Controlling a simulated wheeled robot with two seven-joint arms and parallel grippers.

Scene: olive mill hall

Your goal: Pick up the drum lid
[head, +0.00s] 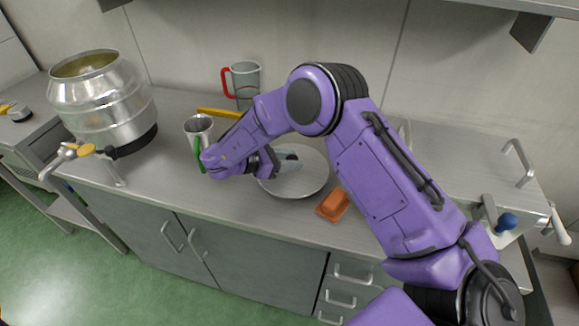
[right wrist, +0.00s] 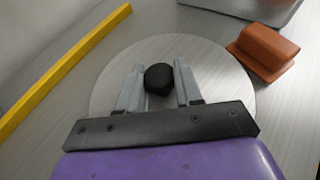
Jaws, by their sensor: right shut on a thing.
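The drum lid (head: 310,184) is a round, flat, pale metal disc over the grey counter. In the right wrist view the lid (right wrist: 220,80) shows a black round knob (right wrist: 162,79) near its middle. My right gripper (head: 291,161) is above the lid with its fingers on either side of the knob, shut on it. The gripper also shows in the right wrist view (right wrist: 159,86). The lid looks flat and at or very near the counter top. My left gripper is not in view.
A shiny open drum (head: 105,100) with a tap stands at the left. A green-handled metal jug (head: 199,125) and a red-handled jug (head: 245,82) stand behind. A yellow bar (head: 218,113) lies between them. An orange block (head: 333,204) sits close to the lid's right edge.

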